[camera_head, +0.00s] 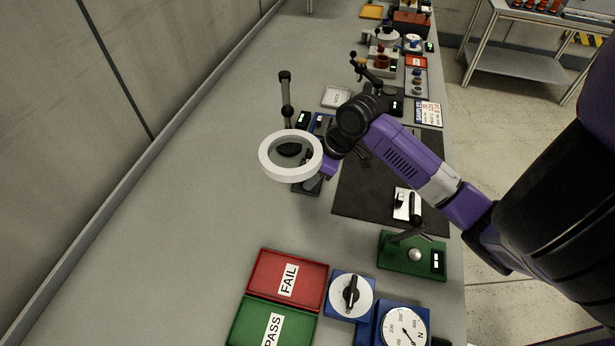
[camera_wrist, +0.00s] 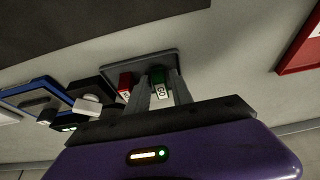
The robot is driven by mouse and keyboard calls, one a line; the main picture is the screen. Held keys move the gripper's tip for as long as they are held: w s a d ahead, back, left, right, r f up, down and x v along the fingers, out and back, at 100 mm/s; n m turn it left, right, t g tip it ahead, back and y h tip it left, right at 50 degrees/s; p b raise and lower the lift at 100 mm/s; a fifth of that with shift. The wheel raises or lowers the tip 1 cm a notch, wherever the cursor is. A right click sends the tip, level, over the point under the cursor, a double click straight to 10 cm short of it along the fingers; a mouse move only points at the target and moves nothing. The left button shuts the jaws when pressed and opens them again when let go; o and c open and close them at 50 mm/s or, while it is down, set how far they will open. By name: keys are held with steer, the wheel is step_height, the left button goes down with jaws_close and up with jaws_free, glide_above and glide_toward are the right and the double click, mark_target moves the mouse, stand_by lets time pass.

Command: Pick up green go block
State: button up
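The green go block (camera_wrist: 158,76) stands in a small dark grey tray (camera_wrist: 172,55) in the wrist view, its white GO label facing me. A red block (camera_wrist: 125,82) stands beside it to the left. My gripper (camera_wrist: 159,78) is open, with one finger on each side of the green block. I see no clear contact between fingers and block. In the head view the purple gripper body (camera_head: 330,165) is partly hidden behind a white ring magnifier, and the blocks cannot be made out there.
The white ring magnifier (camera_head: 264,160) stands close by my gripper. Blue and black devices (camera_wrist: 45,92) lie left of the tray. A dark mat (camera_head: 350,200) lies under my arm. Red FAIL (camera_head: 262,280) and green PASS (camera_head: 247,315) trays are at the front. The bench's left side is clear.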

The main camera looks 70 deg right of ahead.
steer(key=shift+f, duration=0.15)
jaws_close()
